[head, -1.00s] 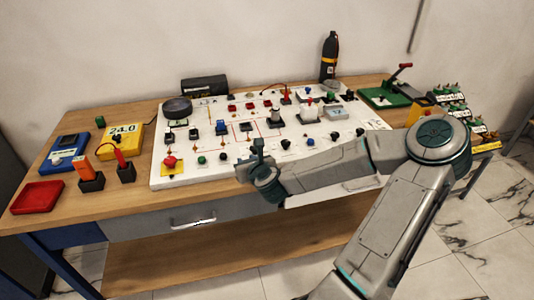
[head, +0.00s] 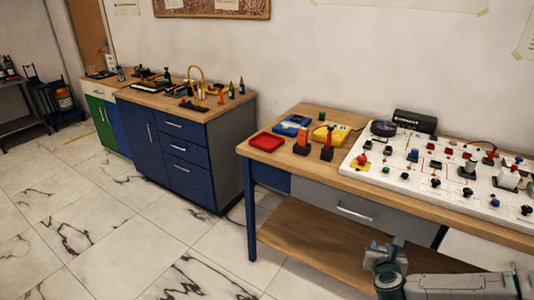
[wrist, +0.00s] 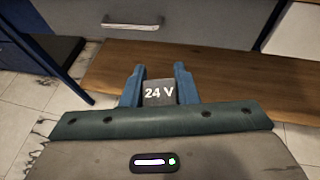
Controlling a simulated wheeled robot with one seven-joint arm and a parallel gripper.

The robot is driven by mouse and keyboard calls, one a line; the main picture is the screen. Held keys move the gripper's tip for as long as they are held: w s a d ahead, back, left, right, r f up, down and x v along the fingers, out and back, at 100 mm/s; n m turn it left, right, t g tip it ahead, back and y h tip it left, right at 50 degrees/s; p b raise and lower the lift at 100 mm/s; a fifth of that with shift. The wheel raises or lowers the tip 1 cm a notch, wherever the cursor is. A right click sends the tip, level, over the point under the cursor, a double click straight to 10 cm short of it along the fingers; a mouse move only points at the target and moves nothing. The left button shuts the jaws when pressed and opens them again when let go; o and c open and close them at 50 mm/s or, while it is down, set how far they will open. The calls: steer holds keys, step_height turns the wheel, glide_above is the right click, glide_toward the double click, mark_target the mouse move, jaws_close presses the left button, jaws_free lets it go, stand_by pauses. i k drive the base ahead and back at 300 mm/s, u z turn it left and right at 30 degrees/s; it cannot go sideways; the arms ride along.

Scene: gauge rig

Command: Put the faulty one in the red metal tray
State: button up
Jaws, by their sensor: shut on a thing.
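My gripper (head: 383,252) is in front of the bench's front edge, at the lower right of the head view. In the wrist view my gripper (wrist: 158,70) is shut on a small grey block marked "24 V" (wrist: 159,93), held between the two blue fingers. The block is hard to make out in the head view. The red metal tray (head: 266,142) lies empty at the bench's left front corner, up and to the left of my gripper. The white gauge board (head: 398,178) with its several small parts lies on the bench to the right of the tray.
A blue meter (head: 293,122), a yellow meter (head: 331,134) and red and orange probes in black holders (head: 302,148) stand between tray and board. A black box (head: 415,121) is behind the board. A blue cabinet (head: 185,150) stands left. The floor between is clear.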

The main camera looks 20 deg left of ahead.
mark_target(271, 145)
steer(key=u, duration=1.3)
steer(key=i, duration=0.9)
steer(key=u, duration=0.35)
steer(key=i, duration=1.35)
steer(key=z, duration=0.5)
